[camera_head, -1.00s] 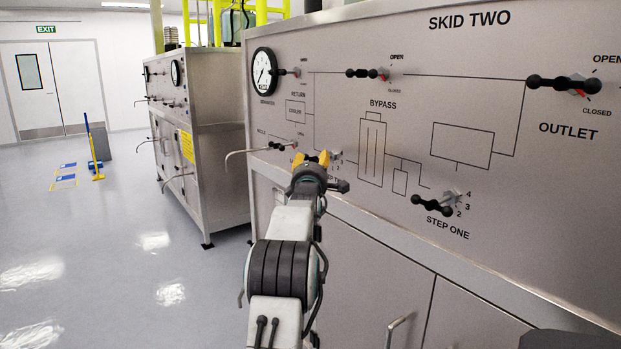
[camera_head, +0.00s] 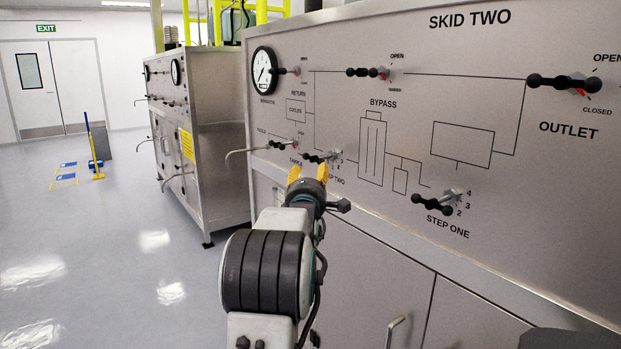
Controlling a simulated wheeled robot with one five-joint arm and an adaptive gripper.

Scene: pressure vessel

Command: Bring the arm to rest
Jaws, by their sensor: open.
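My arm reaches up from the bottom of the view in front of the skid two panel (camera_head: 300,185). My gripper (camera_head: 308,173) has yellow fingertips, is open and empty, and points at the panel. It shows just below the step two handle (camera_head: 322,157), with a visible gap in the picture between them. Whether it touches the panel cannot be told from this angle. The step one handle (camera_head: 432,204) is to the right, its bar tilted down to the right.
The bypass handle (camera_head: 366,72) and outlet handle (camera_head: 563,82) stick out from the panel. A gauge (camera_head: 265,70) is at its left. A bent rod handle (camera_head: 245,152) juts out left of my gripper. Another skid (camera_head: 200,120) stands behind. Open floor (camera_head: 100,250) lies left.

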